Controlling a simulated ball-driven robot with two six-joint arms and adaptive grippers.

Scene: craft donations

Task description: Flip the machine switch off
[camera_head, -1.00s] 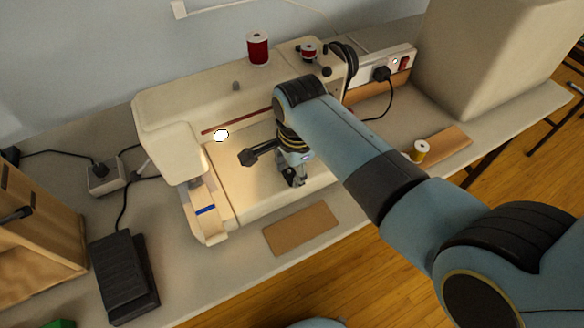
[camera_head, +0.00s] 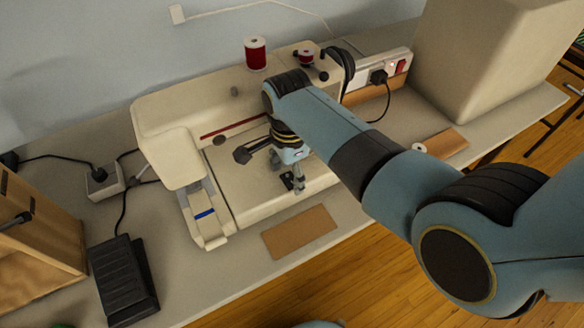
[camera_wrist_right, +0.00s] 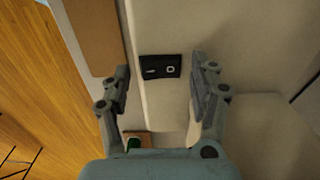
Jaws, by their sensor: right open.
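The cream sewing machine (camera_head: 160,105) stands on the table in the head view, and its front face fills much of the right wrist view (camera_wrist_right: 225,30). A black rocker switch (camera_wrist_right: 160,68) with a line mark and a circle mark sits on this face. I cannot tell which side is pressed. My right gripper (camera_head: 292,184) is low at the machine's front and hides the switch from the head view. In the wrist view its open fingers (camera_wrist_right: 160,74) appear either side of the switch, with nothing between them. The machine's round lamp (camera_head: 220,139) is dark. My left gripper is out of view.
A brown card (camera_head: 300,232) lies before the machine. A black pedal (camera_head: 123,279) and a wooden box (camera_head: 40,235) are at left. A power strip with a red switch (camera_head: 401,66) is behind, beside a large beige block (camera_head: 490,50). A red spool (camera_head: 256,54) tops the machine.

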